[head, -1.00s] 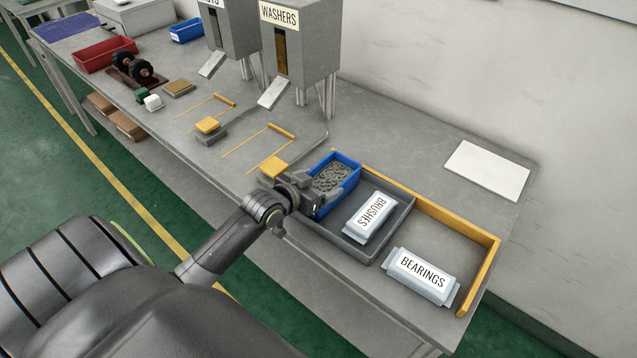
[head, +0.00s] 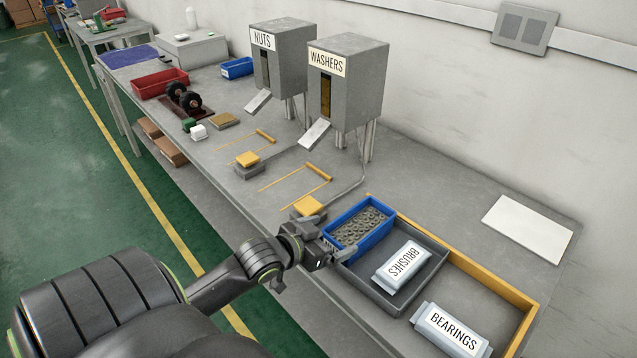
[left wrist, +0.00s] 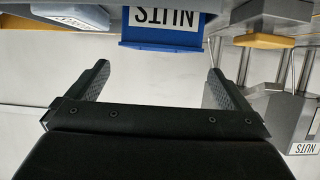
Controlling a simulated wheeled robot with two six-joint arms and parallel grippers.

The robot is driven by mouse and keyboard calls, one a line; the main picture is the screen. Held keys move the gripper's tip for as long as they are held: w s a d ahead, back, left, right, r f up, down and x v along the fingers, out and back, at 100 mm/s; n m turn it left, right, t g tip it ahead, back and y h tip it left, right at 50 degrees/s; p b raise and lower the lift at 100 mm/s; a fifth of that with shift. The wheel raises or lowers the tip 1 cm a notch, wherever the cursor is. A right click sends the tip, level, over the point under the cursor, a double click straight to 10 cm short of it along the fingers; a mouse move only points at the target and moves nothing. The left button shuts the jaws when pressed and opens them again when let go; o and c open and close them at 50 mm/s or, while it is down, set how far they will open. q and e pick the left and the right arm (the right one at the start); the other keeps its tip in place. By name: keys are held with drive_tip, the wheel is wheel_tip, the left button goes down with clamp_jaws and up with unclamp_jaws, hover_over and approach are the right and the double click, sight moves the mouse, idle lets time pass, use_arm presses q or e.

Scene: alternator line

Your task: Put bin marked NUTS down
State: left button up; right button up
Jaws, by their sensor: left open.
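The blue bin (head: 378,239), full of small metal nuts, sits level in the left end of the grey tray (head: 432,268), beside the BRUSHES pack. Its NUTS label shows upside down in the left wrist view (left wrist: 166,19). My left gripper (head: 328,248) is at the bin's near left end. In the left wrist view its two fingers (left wrist: 158,70) are spread wide with nothing between them, and the bin is beyond the fingertips, apart from them. My right gripper is not in view.
The BRUSHES pack (head: 401,265) is in the tray, and the BEARINGS pack (head: 450,330) lies to its right inside a yellow-edged area (head: 470,249). NUTS (head: 280,70) and WASHERS (head: 345,85) dispensers stand behind. A white sheet (head: 527,229) lies at the right; bench around it is clear.

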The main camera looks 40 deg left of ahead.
use_arm(q)
drive_tip(key=v, duration=0.3)
drive_tip(key=shift+s+r, duration=0.1)
drive_tip(key=shift+s, duration=0.1)
idle(0.4)
drive_tip(key=s+d+f+n+g+y, duration=0.1)
drive_tip(key=s+d+f+g, duration=0.15)
drive_tip(key=s, duration=0.35)
drive_tip(key=s+d+f+g+y, duration=0.1)
drive_tip(key=s+f+g, duration=0.3)
drive_tip(key=s, duration=0.3)
drive_tip(key=s+d+f+n+g+y, duration=0.1)
drive_tip(key=s+d+f+g, duration=0.15)
drive_tip(key=s, duration=0.35)
wheel_tip(320, 180, down, 26)
drive_tip(key=a+g, duration=0.2)
drive_tip(key=a, duration=0.1)
drive_tip(key=s+d+f+g, duration=0.1)
drive_tip(key=s+f, duration=1.4)
drive_tip(key=f, duration=0.1)
drive_tip(key=shift+d+h+b, duration=0.35)
drive_tip(key=shift+h+b, duration=0.05)
